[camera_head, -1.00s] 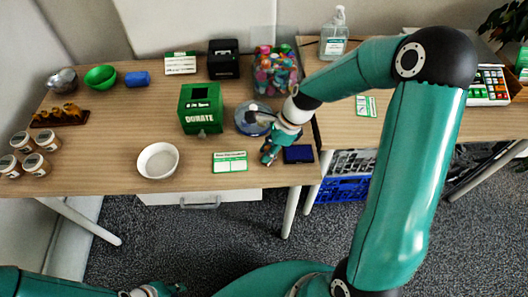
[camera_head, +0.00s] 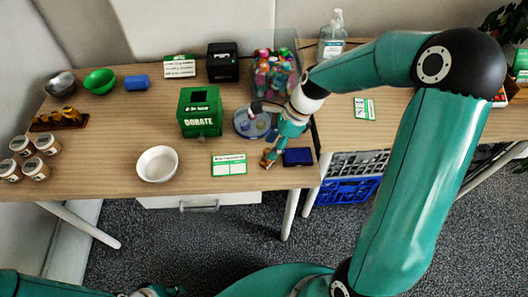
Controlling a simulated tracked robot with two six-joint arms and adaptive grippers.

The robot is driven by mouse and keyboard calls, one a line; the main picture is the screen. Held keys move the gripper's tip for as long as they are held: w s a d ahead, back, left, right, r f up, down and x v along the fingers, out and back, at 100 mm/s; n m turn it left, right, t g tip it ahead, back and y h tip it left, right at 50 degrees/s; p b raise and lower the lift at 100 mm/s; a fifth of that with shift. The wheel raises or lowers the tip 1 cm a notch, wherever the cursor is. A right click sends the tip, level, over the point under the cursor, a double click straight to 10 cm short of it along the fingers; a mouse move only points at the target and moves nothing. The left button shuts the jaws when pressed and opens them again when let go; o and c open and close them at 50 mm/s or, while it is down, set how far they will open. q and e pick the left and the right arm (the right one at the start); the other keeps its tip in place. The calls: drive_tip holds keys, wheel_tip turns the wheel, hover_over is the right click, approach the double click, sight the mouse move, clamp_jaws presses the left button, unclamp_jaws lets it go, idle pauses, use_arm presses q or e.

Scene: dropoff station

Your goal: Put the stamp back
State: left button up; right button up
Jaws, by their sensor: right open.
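A small brown stamp (camera_head: 265,161) stands on the table just left of the dark blue ink pad (camera_head: 298,157). My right gripper (camera_head: 270,154) is open, with its fingers at the stamp. At this size I cannot tell whether they touch it. The forearm hides part of the area behind. A green-and-white card (camera_head: 229,164) lies to the left of the stamp. My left gripper (camera_head: 158,291) is only partly in view at the bottom edge, away from the table.
A round tray (camera_head: 243,132) lies behind the stamp, and a jar of colourful items (camera_head: 268,75) stands beyond it. A green donate box (camera_head: 200,122) and a white bowl (camera_head: 157,164) stand to the left. The table's front edge is close to the stamp.

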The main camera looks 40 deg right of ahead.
drive_tip(key=v, duration=0.7)
drive_tip(key=shift+r, duration=0.15)
drive_tip(key=shift+s+d, duration=0.1)
